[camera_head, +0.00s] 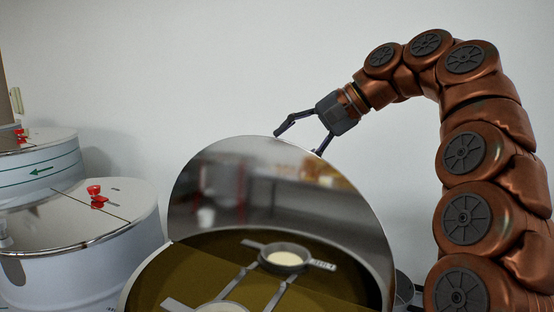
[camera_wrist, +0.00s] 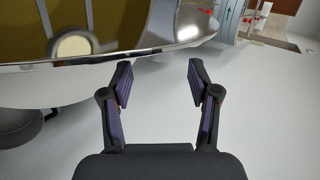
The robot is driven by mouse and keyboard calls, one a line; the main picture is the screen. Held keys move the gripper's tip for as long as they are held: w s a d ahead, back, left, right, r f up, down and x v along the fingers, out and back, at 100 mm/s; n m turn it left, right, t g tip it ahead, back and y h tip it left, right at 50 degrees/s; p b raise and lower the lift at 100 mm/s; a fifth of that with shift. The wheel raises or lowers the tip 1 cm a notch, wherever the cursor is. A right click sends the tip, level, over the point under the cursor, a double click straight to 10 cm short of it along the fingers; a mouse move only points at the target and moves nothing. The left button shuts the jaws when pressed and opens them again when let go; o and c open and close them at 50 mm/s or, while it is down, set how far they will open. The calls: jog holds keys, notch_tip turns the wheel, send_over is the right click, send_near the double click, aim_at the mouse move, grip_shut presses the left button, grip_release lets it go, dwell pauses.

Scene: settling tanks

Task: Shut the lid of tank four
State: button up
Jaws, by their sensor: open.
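In the head view a tank (camera_head: 143,284) with a mirror-like round lid (camera_head: 225,195) stands at the front centre. The lid is raised, nearly upright, and reflects the brown inside. I cannot read any number on this tank. My gripper (camera_head: 297,139) is open and empty, at the lid's upper edge on its far side; its lower finger is partly hidden by the lid. In the wrist view my gripper (camera_wrist: 158,84) is open, with the lid's shiny rim (camera_wrist: 130,61) just ahead of the fingertips. I cannot tell whether they touch.
Two closed tanks stand on the left, a nearer one (camera_head: 100,262) with a red knob (camera_head: 96,195) and a farther one (camera_head: 45,170) with a green arrow. A dark round object (camera_wrist: 20,125) shows at the wrist view's left. The white wall behind is bare.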

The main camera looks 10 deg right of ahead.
aim_at(275, 157)
jog(key=shift+w+a+f+p, duration=0.2)
jog(key=shift+a+f+p, duration=0.1)
jog(key=shift+a, duration=0.1)
jog(key=shift+p+x, duration=0.45)
jog(key=shift+x, duration=1.8)
jog(key=shift+d+f, duration=0.1)
jog(key=shift+c, duration=0.4)
grip_shut()
